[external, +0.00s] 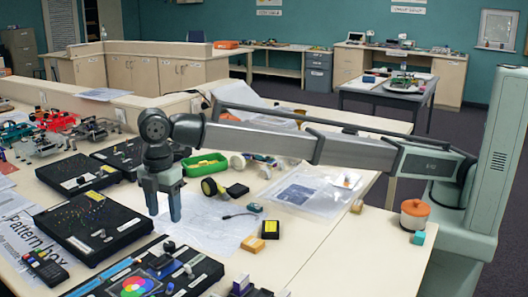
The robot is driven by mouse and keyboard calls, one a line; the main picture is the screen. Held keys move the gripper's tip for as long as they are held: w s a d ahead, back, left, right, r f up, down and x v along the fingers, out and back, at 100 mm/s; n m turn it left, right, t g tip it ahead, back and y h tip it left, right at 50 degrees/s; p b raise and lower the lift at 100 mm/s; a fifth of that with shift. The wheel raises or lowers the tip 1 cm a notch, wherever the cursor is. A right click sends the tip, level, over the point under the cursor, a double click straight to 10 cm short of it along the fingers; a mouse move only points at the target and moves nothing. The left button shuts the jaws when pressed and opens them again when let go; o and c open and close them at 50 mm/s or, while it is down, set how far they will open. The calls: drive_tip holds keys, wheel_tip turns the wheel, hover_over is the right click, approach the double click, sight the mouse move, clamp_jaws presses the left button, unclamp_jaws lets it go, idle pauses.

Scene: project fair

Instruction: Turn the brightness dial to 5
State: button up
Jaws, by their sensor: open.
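A black panel (206,273) with a colour wheel (136,285) and several small knobs lies at the bottom of the external view, partly cut off by the frame's edge. One knob (188,270) stands on its right part. The labels are too small to read, so I cannot tell which knob is the brightness dial or where it points. My gripper (163,214) points down, fingers apart, with nothing seen between them. It appears beyond the colour-wheel panel in the picture, over or near a white sheet (215,225). Its height above the table is unclear.
Another black panel (80,215) with pegs and knobs lies left of my gripper. A green tray (204,165), a yellow-and-black block (270,229) and a small tan block (252,244) lie to the right. A black remote-like device (45,267) is at lower left.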

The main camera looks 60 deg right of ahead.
sight(169, 243)
wheel_tip(169, 243, down, 9)
drive_tip(key=shift+r, duration=0.15)
idle(0.4)
drive_tip(key=c, duration=1.1)
